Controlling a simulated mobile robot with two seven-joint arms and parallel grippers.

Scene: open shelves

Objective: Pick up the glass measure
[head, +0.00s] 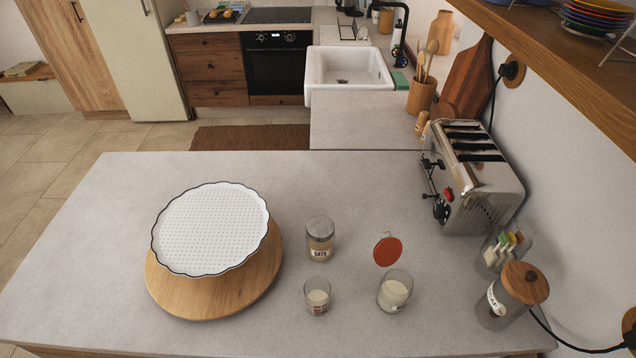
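A small clear glass (317,296) with pale contents and faint markings low on its side stands upright on the grey counter (350,190); it looks like the glass measure. To its right stands a wider glass jar (395,291) with pale contents and an orange-red lid (387,251) tilted up behind it. A lidded jar labelled "OATS" (320,239) stands just behind the small glass. Neither of my grippers shows in the head view.
A white perforated dish (211,228) sits on a round wooden board (215,300) at the left. A toaster (468,178), a glass of sachets (505,250) and a wooden-lidded jar (511,295) stand at the right. A wooden shelf (560,65) overhangs the right side.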

